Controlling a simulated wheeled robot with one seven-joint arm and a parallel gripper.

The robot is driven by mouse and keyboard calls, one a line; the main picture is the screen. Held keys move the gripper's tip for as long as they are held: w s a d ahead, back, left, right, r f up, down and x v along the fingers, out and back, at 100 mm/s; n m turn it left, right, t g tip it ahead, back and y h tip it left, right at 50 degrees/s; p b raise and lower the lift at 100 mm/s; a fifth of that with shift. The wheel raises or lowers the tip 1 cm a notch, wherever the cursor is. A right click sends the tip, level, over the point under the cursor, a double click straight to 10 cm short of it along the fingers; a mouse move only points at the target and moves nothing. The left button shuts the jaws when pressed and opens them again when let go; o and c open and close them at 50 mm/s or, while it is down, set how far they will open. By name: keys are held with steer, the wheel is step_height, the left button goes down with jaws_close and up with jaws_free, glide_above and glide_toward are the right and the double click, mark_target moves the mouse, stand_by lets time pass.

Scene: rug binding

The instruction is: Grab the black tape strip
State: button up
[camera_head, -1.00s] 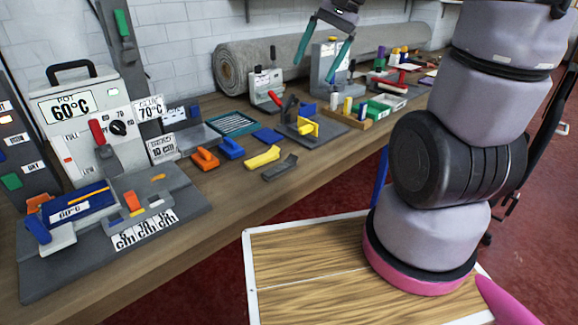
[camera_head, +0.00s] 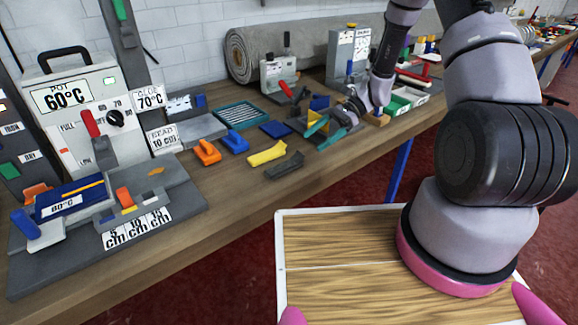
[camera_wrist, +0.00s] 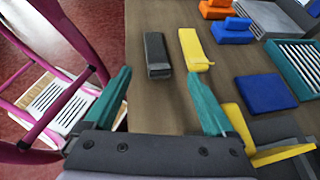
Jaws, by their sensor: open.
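The black tape strip (camera_head: 284,166) is a short dark bar lying on the wooden bench near its front edge. In the wrist view the black strip (camera_wrist: 157,56) lies ahead, roughly between the lines of my two teal fingers. My gripper (camera_head: 320,133) is open and empty. In the head view it is over the bench to the right of the strip. In the wrist view the fingertips of my gripper (camera_wrist: 159,74) are spread apart and do not appear to touch the strip.
A yellow strip (camera_head: 267,153) lies close beside the black one. A blue piece (camera_head: 234,143) and an orange piece (camera_head: 206,152) lie farther left.

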glide_toward(286, 165)
steer(key=x, duration=0.2)
steer(key=shift+w+a+f, duration=0.15)
steer(key=shift+a+f, duration=0.1)
steer(key=shift+a, duration=0.15)
steer(key=x, duration=0.5)
steer(key=shift+s, duration=0.25)
jaws_close()
